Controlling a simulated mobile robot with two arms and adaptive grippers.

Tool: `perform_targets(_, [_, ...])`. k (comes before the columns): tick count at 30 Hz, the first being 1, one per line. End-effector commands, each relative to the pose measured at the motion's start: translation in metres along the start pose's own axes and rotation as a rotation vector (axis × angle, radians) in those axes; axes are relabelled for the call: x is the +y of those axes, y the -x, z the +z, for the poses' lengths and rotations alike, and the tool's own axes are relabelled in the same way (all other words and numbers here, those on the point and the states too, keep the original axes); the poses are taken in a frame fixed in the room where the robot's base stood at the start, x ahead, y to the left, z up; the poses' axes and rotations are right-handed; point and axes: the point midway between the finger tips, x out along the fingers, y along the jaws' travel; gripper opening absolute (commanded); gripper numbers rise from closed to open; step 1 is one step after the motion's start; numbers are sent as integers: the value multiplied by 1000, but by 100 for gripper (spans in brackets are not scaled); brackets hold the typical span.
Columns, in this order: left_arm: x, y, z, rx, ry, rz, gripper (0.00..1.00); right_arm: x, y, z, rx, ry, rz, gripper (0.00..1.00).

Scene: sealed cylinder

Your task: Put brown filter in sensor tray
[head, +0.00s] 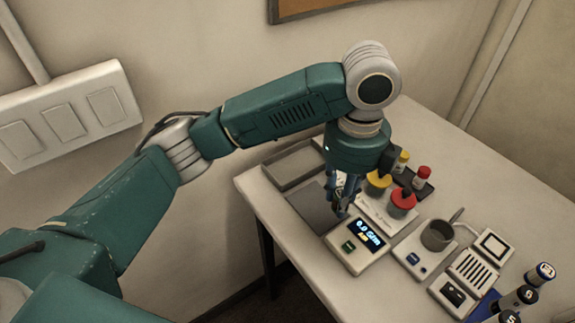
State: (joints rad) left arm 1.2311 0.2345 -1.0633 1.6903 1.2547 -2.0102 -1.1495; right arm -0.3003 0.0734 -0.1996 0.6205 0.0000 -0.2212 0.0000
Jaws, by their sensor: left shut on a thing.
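My left gripper (345,197) points down over the table, just behind the white device with a lit display (357,246). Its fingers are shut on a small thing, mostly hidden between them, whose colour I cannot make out. I cannot pick out a brown filter anywhere else in view. A shallow grey tray (270,177) lies at the table's back left, left of the gripper; I cannot tell whether this is the sensor tray. A flat dark grey panel (312,206) lies between it and the display device. My right gripper is not in view.
Yellow-lidded (377,184) and red-lidded (402,202) jars stand right of the gripper, with smaller capped bottles behind. A grey cup (438,236) stands on a white device. Numbered dark cylinders (520,298) are at lower right. The table's back right is clear.

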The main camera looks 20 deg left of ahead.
Motion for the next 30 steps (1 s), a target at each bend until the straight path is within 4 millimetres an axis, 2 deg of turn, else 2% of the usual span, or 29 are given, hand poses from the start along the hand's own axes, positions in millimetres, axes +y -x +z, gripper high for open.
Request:
perform_targets(7, [13,2,57,1,2,3,5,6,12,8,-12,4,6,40])
perform_targets(15, [29,3,128,0,3,3,5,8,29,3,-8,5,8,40])
perform_targets(21, [38,3,175,1,1,1,5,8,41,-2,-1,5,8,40])
perform_targets(24, [42,2,192,0,-1,1,5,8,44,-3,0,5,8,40])
perform_targets(27, [42,-15,188,1,-5,3,5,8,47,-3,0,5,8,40])
perform_targets(30, [41,-21,188,0,-5,1,5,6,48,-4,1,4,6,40])
